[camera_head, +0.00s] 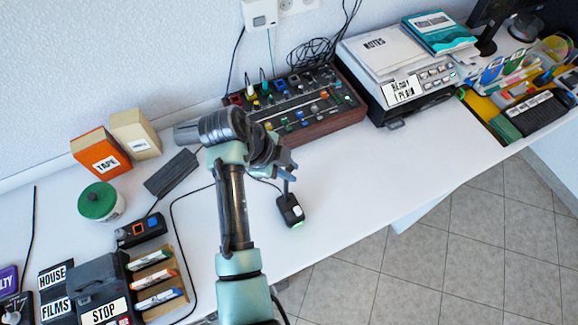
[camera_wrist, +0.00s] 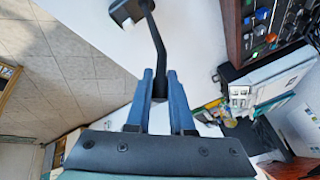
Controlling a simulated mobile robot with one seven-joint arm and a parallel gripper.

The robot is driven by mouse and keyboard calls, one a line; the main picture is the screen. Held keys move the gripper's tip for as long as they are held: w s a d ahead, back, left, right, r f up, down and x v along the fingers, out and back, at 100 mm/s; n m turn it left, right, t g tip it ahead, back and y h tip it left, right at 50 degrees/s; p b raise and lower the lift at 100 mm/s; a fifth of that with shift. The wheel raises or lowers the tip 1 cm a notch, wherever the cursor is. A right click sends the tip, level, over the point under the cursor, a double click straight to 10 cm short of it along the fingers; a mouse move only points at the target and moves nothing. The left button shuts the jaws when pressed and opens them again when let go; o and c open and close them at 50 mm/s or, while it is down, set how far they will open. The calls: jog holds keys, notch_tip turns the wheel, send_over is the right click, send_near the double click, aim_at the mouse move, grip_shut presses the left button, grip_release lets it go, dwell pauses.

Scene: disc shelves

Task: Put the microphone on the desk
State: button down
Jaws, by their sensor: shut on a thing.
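The microphone (camera_head: 291,210) is black, with a block-like base and a thin stem. My gripper (camera_head: 286,168) is above the white desk (camera_head: 400,165), shut on the upper part of the microphone's stem. The base hangs below the fingers, near the desk's front edge; I cannot tell whether it touches the desk. In the wrist view the microphone (camera_wrist: 126,12) shows beyond the fingertips, its stem running between the two blue fingers of my gripper (camera_wrist: 159,80). The part between the fingers is partly hidden.
A mixer (camera_head: 300,105) with coloured knobs stands behind my gripper, with a stacked machine (camera_head: 400,85) to its right. Boxes (camera_head: 100,152), a green-lidded jar (camera_head: 100,201) and a label machine (camera_head: 103,290) are at left. The desk right of the microphone is clear; tiled floor lies beyond its front edge.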

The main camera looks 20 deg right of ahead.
jog(key=shift+f, duration=0.1)
jog(key=c, duration=0.8)
grip_release()
jog(key=b+v, duration=0.1)
jog(key=v, duration=1.1)
jog(key=shift+w, duration=0.1)
